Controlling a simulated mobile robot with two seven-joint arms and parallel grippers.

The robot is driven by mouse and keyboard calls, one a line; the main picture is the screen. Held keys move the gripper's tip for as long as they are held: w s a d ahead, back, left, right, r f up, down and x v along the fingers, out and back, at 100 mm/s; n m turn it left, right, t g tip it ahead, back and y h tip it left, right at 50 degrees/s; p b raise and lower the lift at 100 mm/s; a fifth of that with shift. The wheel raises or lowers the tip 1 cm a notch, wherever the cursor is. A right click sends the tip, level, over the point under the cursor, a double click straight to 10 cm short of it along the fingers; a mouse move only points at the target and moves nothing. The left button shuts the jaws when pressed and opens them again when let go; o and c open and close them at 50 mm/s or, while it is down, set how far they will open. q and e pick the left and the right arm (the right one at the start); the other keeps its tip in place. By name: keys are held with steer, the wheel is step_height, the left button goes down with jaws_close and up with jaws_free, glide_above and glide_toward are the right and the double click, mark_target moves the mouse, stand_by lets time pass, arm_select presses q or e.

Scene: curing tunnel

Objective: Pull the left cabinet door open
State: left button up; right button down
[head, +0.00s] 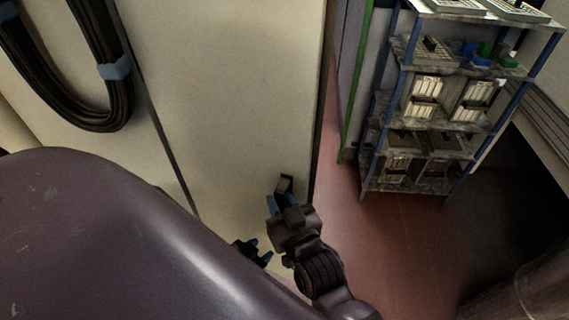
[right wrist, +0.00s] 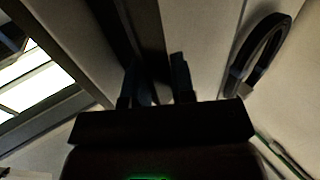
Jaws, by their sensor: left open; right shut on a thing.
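The cream cabinet door (head: 235,90) is a tall flat panel in the head view, with a dark seam on its left and a dark free edge on its right. A small grey handle (head: 286,183) shows low near that right edge. My right gripper (head: 279,195) is at the handle and shut on it; the grip itself is partly hidden. In the right wrist view its dark fingers (right wrist: 157,82) stand before a dark vertical band beside a pale panel. My left gripper (head: 258,250) is open and empty, lower down in front of the panel, partly hidden by my arm.
A looped black cable bundle (head: 108,95) hangs on the pale panel at the upper left; a dark loop (right wrist: 262,52) shows in the right wrist view. A blue-post shelf rack (head: 430,122) with trays and boxes stands at right. Reddish floor (head: 400,235) lies clear before it.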

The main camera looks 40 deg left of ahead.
steer(key=shift+s, duration=0.15)
stand_by(0.3)
steer(key=c, duration=1)
jaws_free()
steer(key=shift+o, duration=0.2)
steer(key=b+v, duration=0.1)
steer(key=v, duration=0.9)
steer(key=shift+s+d, duration=0.2)
steer(key=shift+d, duration=0.15)
